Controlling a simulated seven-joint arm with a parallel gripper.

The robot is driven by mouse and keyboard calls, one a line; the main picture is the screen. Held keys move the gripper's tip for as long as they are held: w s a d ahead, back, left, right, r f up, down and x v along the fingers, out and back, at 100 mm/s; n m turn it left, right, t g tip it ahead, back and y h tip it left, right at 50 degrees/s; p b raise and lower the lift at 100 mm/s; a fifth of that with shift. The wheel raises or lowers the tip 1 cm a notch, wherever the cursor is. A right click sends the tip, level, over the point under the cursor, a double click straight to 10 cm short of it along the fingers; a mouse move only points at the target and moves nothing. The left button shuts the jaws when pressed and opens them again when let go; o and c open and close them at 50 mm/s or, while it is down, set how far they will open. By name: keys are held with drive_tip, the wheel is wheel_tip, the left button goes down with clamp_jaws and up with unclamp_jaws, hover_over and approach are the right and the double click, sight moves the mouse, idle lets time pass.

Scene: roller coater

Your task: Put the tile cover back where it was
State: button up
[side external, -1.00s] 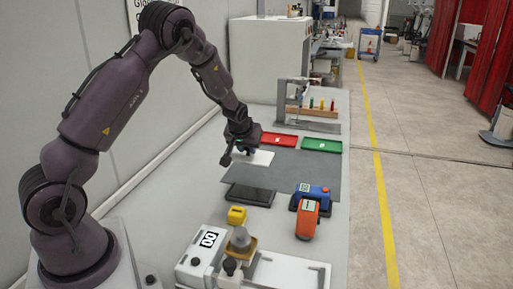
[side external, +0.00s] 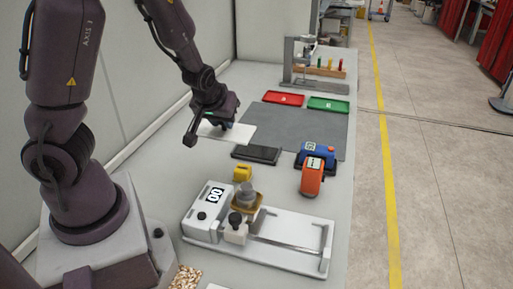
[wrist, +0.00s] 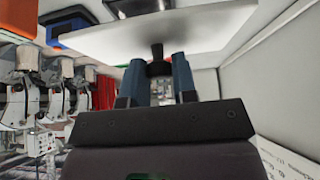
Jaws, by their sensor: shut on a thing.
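My gripper (side external: 226,122) is above the left side of the bench in the side view. It is shut on the black knob (wrist: 157,52) of a white plate, which looks like the tile cover (side external: 240,136). In the wrist view the blue fingers (wrist: 159,70) are on both sides of the knob, and the cover (wrist: 205,32) spans the top of the picture. In the side view the cover is beside a flat black block (side external: 256,154), and my gripper hides part of it. I cannot tell how high it is above the bench.
A grey mat (side external: 300,125) lies right of the cover, with red (side external: 283,98) and green (side external: 328,104) trays behind it. Blue (side external: 318,150) and orange (side external: 313,178) devices stand at the right.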

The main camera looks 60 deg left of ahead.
drive_tip(key=w+a+f, duration=0.2)
drive_tip(key=w+f, duration=0.1)
drive_tip(key=w, duration=0.1)
drive_tip(key=w+a+f, duration=0.2)
drive_tip(key=w+f, duration=0.1)
drive_tip(key=w+a+f, duration=0.2)
drive_tip(key=w+f, duration=0.1)
drive_tip(key=w, duration=0.1)
drive_tip(key=shift+w+f, duration=0.15)
drive_tip(key=shift+w, duration=0.2)
drive_tip(key=shift+w+a+f, duration=0.15)
drive_tip(key=shift+w+f, duration=0.05)
drive_tip(key=shift+f, duration=0.1)
drive_tip(key=shift+w+f, duration=0.1)
drive_tip(key=shift+f, duration=1.5)
drive_tip(key=shift+f, duration=0.15)
drive_tip(key=shift+f, duration=0.3)
drive_tip(key=o, duration=0.9)
drive_tip(key=shift+o, duration=0.2)
drive_tip(key=shift+r, duration=0.1)
